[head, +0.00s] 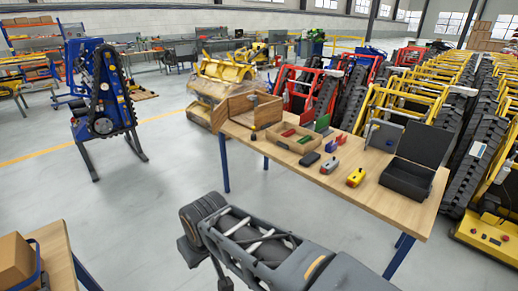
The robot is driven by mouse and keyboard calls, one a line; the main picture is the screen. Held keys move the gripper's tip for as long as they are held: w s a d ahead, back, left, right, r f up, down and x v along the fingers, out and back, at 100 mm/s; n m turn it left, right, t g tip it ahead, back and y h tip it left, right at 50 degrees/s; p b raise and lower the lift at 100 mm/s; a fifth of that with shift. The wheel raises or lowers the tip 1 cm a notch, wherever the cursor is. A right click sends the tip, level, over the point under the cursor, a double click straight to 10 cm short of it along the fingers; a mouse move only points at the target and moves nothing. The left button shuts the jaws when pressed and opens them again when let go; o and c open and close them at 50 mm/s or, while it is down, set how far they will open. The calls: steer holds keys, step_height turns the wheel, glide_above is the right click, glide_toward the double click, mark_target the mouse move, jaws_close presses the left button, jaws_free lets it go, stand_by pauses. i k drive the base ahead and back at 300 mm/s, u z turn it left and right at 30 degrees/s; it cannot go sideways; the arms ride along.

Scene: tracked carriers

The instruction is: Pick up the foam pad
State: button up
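On the wooden table (352,203) lies a small dark, flat, rounded piece (309,158) near the front edge. It may be the foam pad, but it is too small to be sure. My dark grey arm crosses the bottom middle of the head view, apart from the table and in front of it. The fingers of my gripper do not show in this view, so I see nothing held.
A blue tracked machine (104,95) stands left. Grey floor lies open between.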

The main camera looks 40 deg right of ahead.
mark_target(306, 161)
steer(key=i, duration=1.65)
steer(key=z, duration=1)
steer(key=i, duration=0.85)
steer(key=z, duration=1.35)
steer(key=i, duration=0.4)
steer(key=z, duration=0.35)
